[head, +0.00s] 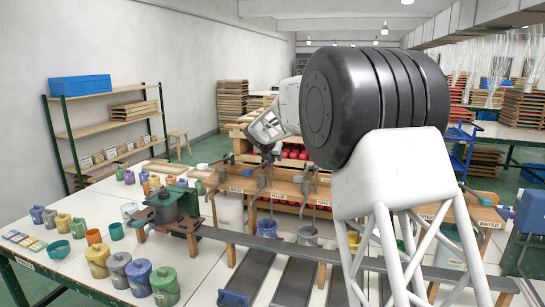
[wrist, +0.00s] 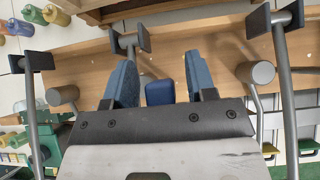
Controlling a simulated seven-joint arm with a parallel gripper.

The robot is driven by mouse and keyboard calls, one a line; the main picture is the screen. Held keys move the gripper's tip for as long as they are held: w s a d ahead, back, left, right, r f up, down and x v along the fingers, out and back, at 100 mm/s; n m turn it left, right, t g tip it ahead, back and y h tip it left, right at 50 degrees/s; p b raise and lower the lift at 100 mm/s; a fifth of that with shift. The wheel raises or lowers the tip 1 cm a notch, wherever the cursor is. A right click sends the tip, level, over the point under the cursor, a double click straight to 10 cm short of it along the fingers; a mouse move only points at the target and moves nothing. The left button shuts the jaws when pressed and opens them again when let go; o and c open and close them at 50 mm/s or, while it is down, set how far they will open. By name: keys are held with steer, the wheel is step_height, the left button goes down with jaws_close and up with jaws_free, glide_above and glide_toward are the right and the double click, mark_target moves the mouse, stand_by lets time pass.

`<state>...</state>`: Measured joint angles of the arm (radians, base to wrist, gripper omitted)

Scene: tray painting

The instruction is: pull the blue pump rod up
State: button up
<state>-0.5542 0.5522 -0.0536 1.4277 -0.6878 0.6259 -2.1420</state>
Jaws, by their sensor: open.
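My gripper (head: 268,157) hangs over the wooden pump stand in the head view, just above the pump rod (head: 262,183) by the BLUE label. In the wrist view my gripper (wrist: 162,85) is open, with one blue-padded finger on each side. A dark blue block (wrist: 160,92), which looks like the rod's grip, shows between the fingers, with a gap on both sides. Its lower part is hidden behind the gripper body. I cannot tell how deep it sits between the fingers.
Neighbouring grey rods with dark square plates stand close by, one on the left (wrist: 38,62) and one on the right (wrist: 273,20) in the wrist view. A grey bucket (head: 307,235) stands under the stand. Lidded paint pots (head: 138,275) crowd the table's left.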

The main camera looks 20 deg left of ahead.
steer(key=shift+c, duration=0.3)
jaws_close()
step_height(320, 180, up, 12)
steer(key=shift+f, duration=0.25)
steer(key=shift+c, duration=0.8)
jaws_free()
steer(key=shift+o, duration=1.1)
steer(key=shift+s, duration=0.1)
steer(key=v, duration=0.7)
steer(key=shift+s+r, duration=0.2)
steer(key=shift+r, duration=0.05)
